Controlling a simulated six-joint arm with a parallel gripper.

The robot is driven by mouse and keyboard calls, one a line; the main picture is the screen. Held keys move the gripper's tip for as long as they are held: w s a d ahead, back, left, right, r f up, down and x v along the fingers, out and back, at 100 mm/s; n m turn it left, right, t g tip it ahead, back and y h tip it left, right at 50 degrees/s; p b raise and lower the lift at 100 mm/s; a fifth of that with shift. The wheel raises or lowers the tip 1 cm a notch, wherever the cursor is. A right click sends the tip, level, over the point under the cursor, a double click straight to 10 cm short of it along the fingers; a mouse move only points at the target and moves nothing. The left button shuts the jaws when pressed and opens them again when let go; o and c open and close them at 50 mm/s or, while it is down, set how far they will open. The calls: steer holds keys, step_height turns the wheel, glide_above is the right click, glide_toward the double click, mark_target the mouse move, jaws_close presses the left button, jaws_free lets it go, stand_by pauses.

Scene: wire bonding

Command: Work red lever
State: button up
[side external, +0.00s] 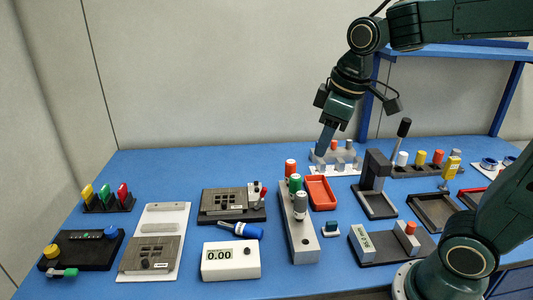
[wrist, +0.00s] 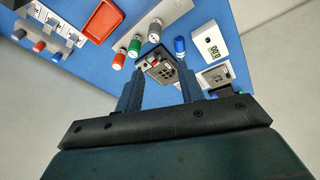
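A small red lever (side external: 264,194) stands at the right end of a dark fixture (side external: 222,212) with a grey slotted plate, left of centre in the side view. A red-handled piece (side external: 123,192) also stands in a black rack at the far left, beside a green and a yellow one. My gripper (side external: 325,140) is high at the back, right of the fixture and apart from it. Its two fingers (wrist: 160,88) are spread with nothing between them.
A grey block with red, green and grey capped cylinders (side external: 305,240) stands between my gripper and the fixture. A red tray (side external: 319,193) lies beside it. A blue marker (side external: 240,230) and a white meter (side external: 230,262) lie in front of the fixture. Free table lies behind it.

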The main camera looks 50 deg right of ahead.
steer(key=shift+m+t, duration=0.4)
steer(key=shift+m, duration=0.2)
steer(key=shift+s+a, duration=0.15)
steer(key=shift+s, duration=0.9)
steer(key=shift+s+a, duration=0.1)
steer(key=shift+s, duration=0.95)
steer(key=n+g, duration=0.4)
steer(key=n, duration=0.2)
glide_above(261, 196)
steer(key=d, duration=0.1)
step_height(261, 196, down, 7)
steer(key=shift+w+d, duration=0.1)
step_height(261, 196, down, 14)
steer(key=shift+r, duration=0.15)
